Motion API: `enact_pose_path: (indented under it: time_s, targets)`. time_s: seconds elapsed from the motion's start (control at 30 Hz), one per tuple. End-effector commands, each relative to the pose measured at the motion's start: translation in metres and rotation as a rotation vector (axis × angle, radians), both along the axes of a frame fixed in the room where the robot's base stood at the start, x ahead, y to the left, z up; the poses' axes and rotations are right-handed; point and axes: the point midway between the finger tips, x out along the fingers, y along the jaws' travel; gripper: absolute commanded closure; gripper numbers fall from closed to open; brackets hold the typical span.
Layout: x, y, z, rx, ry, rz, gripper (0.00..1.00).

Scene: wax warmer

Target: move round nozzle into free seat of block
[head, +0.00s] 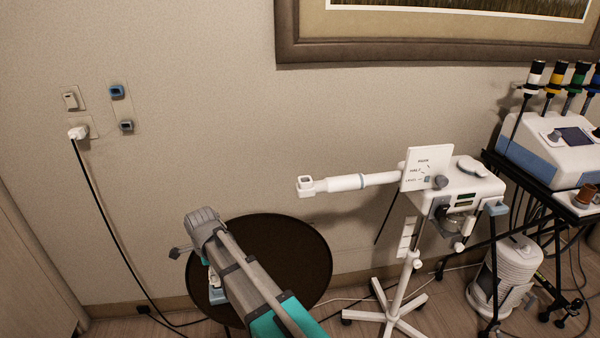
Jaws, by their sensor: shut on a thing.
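My arm reaches from the bottom edge up to the left, over a dark round table. My gripper (177,252) shows only as a small dark part beyond the grey wrist, at the table's left edge. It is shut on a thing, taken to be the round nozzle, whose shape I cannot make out. A small white and blue object (216,296) stands on the table, partly hidden behind my arm. I cannot tell whether it is the block, and no seat can be seen.
The round table (290,255) is bare on its right side. A white device on a wheeled stand (470,186) has a long arm (345,183) reaching left above the table. A white canister (508,270) stands at the right. A black cord (105,230) hangs at the left wall.

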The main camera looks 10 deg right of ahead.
Motion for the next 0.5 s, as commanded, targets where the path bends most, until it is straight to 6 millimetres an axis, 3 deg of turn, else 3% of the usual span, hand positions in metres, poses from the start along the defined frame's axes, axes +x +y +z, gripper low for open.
enact_pose_path:
  time_s: [0.5]
  targets:
    - [0.0, 0.0, -0.008, 0.0, 0.0, 0.0, 1.0]
